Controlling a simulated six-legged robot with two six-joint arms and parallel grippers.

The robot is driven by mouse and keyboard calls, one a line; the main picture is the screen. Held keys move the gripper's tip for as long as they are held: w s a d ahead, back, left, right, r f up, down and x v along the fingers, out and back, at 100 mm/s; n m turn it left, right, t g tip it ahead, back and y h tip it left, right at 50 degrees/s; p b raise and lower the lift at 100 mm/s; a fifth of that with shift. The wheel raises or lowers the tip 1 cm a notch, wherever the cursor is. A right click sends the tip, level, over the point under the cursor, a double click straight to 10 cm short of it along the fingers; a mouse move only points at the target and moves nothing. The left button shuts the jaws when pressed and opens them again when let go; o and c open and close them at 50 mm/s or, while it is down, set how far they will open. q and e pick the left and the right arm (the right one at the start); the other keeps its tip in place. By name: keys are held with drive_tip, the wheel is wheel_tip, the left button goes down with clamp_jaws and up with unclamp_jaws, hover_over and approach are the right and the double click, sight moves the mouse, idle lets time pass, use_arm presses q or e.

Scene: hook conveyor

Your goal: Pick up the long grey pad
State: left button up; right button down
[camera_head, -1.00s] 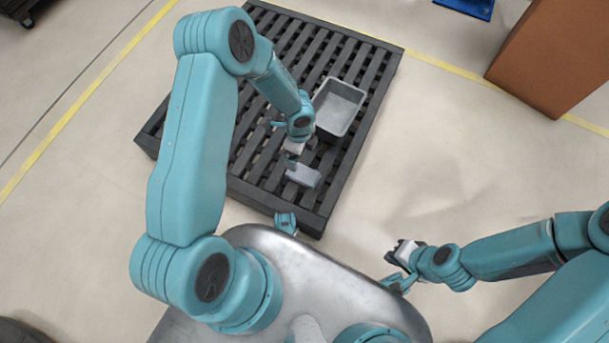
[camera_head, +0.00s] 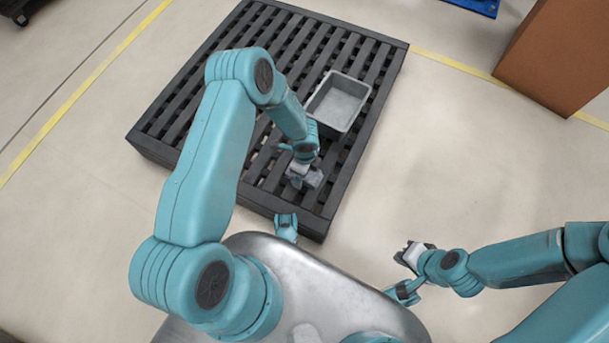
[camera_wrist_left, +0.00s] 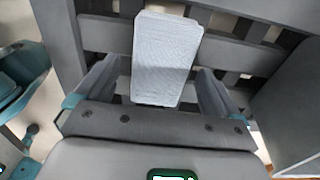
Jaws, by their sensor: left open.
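The long grey pad (camera_head: 314,178) lies on the slatted dark pallet, close to its near edge. In the left wrist view the pad (camera_wrist_left: 167,55) is a pale, ribbed block pointing away from the palm. My left gripper (camera_head: 298,180) is lowered over the pad and covers part of it in the head view. In the left wrist view its open fingers (camera_wrist_left: 158,72) stand on either side of the pad's near end, with a visible gap on each side. My right gripper (camera_head: 406,254) is over the floor at the right, away from the pad; its jaw gap is unclear.
A grey open bin (camera_head: 337,103) stands on the pallet (camera_head: 190,108) just beyond my left gripper and looks empty. A brown box (camera_head: 553,58) stands on the floor at the upper right. The floor between pallet and box is clear.

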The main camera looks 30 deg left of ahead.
use_arm(q)
drive_tip(key=shift+f, duration=0.8)
drive_tip(key=shift+r, duration=0.1)
use_arm(e)
drive_tip(key=shift+w+f, duration=0.25)
drive_tip(key=shift+f, duration=0.1)
use_arm(q)
drive_tip(key=c, duration=1)
drive_tip(key=shift+c, duration=0.2)
wheel_tip(320, 180, up, 20)
drive_tip(key=p, duration=0.8)
drive_tip(key=shift+p, duration=0.4)
use_arm(e)
drive_tip(key=s+a+r, duration=0.1)
drive_tip(key=s+r, duration=0.2)
drive_tip(key=r, duration=0.5)
drive_tip(key=shift+a+r+g, duration=0.15)
drive_tip(key=shift+a+g, duration=0.05)
drive_tip(key=shift+g, duration=0.2)
drive_tip(key=shift+s, duration=0.1)
